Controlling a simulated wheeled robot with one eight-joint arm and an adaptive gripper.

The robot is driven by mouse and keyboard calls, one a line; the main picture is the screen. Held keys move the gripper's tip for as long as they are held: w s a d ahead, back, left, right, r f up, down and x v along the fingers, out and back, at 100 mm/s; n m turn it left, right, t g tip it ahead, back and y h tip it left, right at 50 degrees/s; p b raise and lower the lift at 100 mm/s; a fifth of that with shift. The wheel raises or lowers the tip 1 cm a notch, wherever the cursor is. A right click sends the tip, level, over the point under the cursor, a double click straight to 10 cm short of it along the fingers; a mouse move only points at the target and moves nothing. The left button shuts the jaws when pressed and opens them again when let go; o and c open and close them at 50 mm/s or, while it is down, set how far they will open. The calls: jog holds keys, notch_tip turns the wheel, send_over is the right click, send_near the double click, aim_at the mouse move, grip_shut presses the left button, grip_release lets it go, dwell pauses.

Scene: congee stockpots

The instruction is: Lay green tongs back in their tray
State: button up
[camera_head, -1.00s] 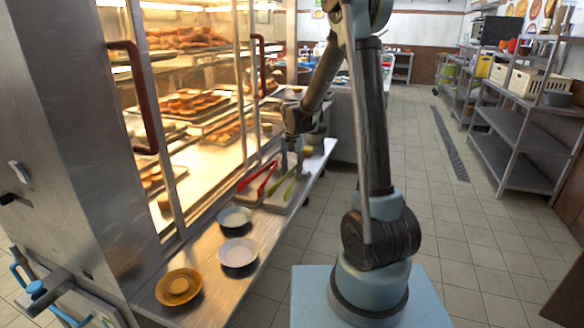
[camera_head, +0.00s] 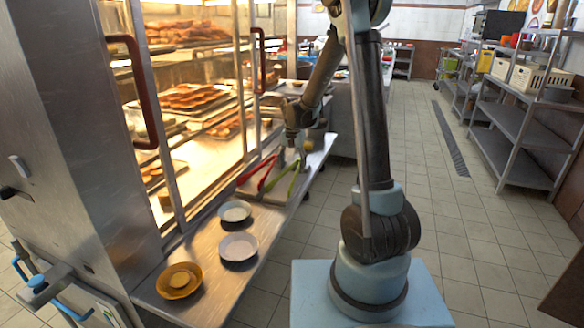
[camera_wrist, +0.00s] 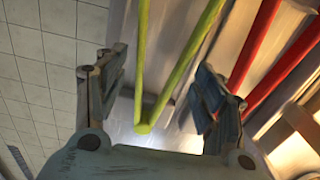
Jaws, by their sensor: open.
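The green tongs (camera_head: 294,181) are near the outer edge of the steel counter, at the tray (camera_head: 279,196). Whether they rest fully in it is too small to tell. My gripper (camera_head: 290,148) is above their far end. In the wrist view my gripper (camera_wrist: 160,75) is open, its two fingers apart on either side of the green tongs (camera_wrist: 178,78). Their joined end lies near the palm, and neither finger visibly grips them. The red tongs (camera_head: 264,173) lie just left of the green ones; they also show in the wrist view (camera_wrist: 285,65), right of the right finger.
A lit glass food cabinet (camera_head: 190,95) stands close along the counter's left side. Open tiled floor lies to the right.

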notch_tip(320, 180, up, 12)
jog(key=s+d+r, duration=0.3)
jog(key=s+d, duration=0.5)
jog(key=s, duration=0.1)
jog(key=s+d+f+n, duration=0.1)
jog(key=s+d, duration=0.3)
jog(key=s, duration=0.5)
jog(key=s+d+f+n+t, duration=0.1)
jog(key=s+d+f, duration=0.3)
jog(key=s, duration=0.4)
jog(key=s+d+f+n+t, duration=0.1)
jog(key=s+d+f, duration=0.2)
jog(key=s, duration=0.6)
jog(key=shift+s+d+f+n, duration=0.2)
jog(key=shift+s+d+n, duration=0.15)
jog(key=shift+d, duration=0.2)
jog(key=shift+w+f, duration=0.2)
jog(key=shift+w, duration=0.2)
